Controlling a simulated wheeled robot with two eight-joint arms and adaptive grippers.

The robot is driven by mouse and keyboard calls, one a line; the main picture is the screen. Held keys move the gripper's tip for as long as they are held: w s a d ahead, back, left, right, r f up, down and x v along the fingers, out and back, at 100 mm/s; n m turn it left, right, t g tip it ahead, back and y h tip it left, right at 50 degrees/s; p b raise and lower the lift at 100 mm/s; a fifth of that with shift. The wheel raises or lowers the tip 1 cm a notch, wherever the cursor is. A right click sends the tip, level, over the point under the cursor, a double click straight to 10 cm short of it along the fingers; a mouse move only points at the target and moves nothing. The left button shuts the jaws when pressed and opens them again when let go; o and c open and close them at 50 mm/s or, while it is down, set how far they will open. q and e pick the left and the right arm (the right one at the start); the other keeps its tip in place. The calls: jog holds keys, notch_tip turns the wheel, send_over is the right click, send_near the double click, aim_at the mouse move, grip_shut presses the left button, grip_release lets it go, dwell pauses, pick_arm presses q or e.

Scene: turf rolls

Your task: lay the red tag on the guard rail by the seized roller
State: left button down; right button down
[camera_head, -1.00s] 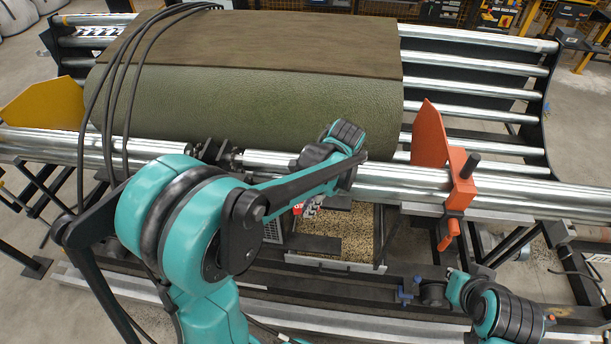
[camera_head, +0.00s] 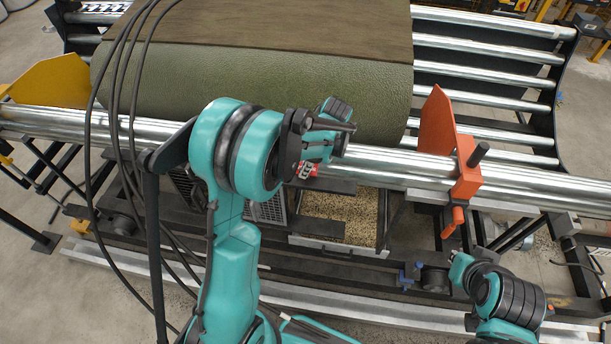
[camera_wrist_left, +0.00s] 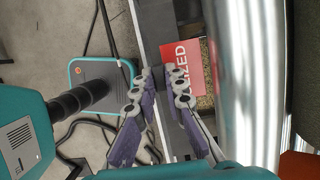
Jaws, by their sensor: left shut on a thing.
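My left gripper (camera_head: 308,170) is shut on the red tag (camera_wrist_left: 183,66), which has white lettering ending in "IZED". In the head view only a small red and white piece of the tag (camera_head: 306,168) shows below my wrist. In the wrist view my left fingertips (camera_wrist_left: 159,76) are at the tag's edge, and the tag is close beside a shiny steel roller (camera_wrist_left: 240,80). A grey bar (camera_wrist_left: 152,28) runs on the tag's other side; I cannot tell whether the tag touches it. The roller (camera_head: 385,168) crosses the head view. My right gripper is not clearly visible.
A large green turf roll (camera_head: 250,85) lies behind the front rollers. An orange guide plate (camera_head: 437,122) with a clamp stands to the right, a yellow plate (camera_head: 55,80) to the left. A tray of granules (camera_head: 340,213) sits below the front roller.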

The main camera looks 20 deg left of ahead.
pick_arm(q)
notch_tip(320, 180, down, 4)
jog(key=shift+r, duration=0.15)
jog(key=shift+s+b, duration=0.1)
jog(key=shift+b, duration=0.25)
jog(key=c, duration=1.6)
grip_release()
